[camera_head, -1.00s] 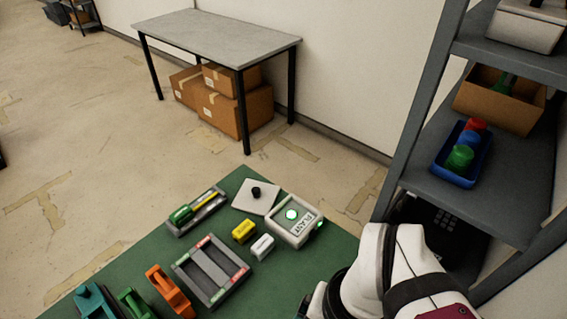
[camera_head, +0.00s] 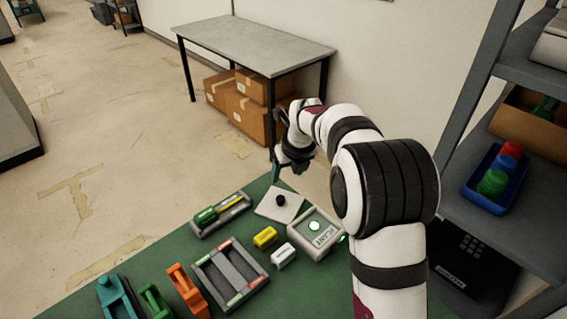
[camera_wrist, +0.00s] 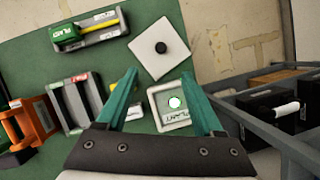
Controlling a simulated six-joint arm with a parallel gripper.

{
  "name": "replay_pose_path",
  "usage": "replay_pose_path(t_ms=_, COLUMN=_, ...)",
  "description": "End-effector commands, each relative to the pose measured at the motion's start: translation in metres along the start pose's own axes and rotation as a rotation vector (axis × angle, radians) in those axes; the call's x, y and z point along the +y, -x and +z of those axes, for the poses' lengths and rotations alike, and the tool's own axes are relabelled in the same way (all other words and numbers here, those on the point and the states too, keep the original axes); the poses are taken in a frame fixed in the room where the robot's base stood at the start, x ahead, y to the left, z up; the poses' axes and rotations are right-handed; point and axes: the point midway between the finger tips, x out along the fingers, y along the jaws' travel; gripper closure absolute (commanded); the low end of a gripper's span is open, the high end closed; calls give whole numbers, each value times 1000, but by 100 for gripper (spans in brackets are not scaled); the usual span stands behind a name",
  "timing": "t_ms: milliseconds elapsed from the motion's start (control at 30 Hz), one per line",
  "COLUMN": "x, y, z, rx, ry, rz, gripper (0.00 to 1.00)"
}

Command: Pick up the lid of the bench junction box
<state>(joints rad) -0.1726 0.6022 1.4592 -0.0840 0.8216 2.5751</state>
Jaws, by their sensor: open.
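The lid (camera_head: 268,206) is a flat white square plate with a black knob in its middle. It lies on the green bench at the far edge, beside the junction box (camera_head: 327,240). The box is pale, with a lit green lamp and a label that seems to read PLANT. My gripper (camera_head: 275,177) is above the far edge of the bench, near the lid and not touching it. In the wrist view my gripper (camera_wrist: 159,77) shows two teal fingers spread apart with nothing between them. The lid (camera_wrist: 148,62) lies beyond the fingertips there, its knob fully visible.
On the bench (camera_head: 150,262) are a tray with a green and yellow item (camera_head: 222,215), a yellow block (camera_head: 265,237), a white block (camera_head: 284,256) and a grey frame (camera_head: 214,278). Orange, green and teal items stand front left. A shelf rack (camera_head: 478,100) stands at right.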

Motion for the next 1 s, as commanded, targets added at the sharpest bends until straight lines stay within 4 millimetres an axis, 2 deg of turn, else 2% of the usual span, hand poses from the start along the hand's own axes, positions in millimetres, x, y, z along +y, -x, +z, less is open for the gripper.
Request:
replay_pose_path(t_ms=133, x=0, y=-29, z=4, rx=-5, ry=-50, rz=-1, gripper=31)
replay_pose_path(t_ms=333, x=0, y=-86, z=3, rx=-4, ry=-48, rz=-1, gripper=31)
replay_pose_path(t_ms=567, x=-1, y=-120, z=1, rx=-4, ry=-48, rz=-1, gripper=31)
replay_pose_path(t_ms=700, x=-2, y=-148, z=-5, rx=-4, ry=-47, rz=-1, gripper=31)
replay_pose_path(t_ms=800, x=-2, y=-161, z=-5, rx=-5, ry=-47, rz=-1, gripper=31)
replay_pose_path(t_ms=1000, x=-2, y=-163, z=-4, rx=-7, ry=-47, rz=-1, gripper=31)
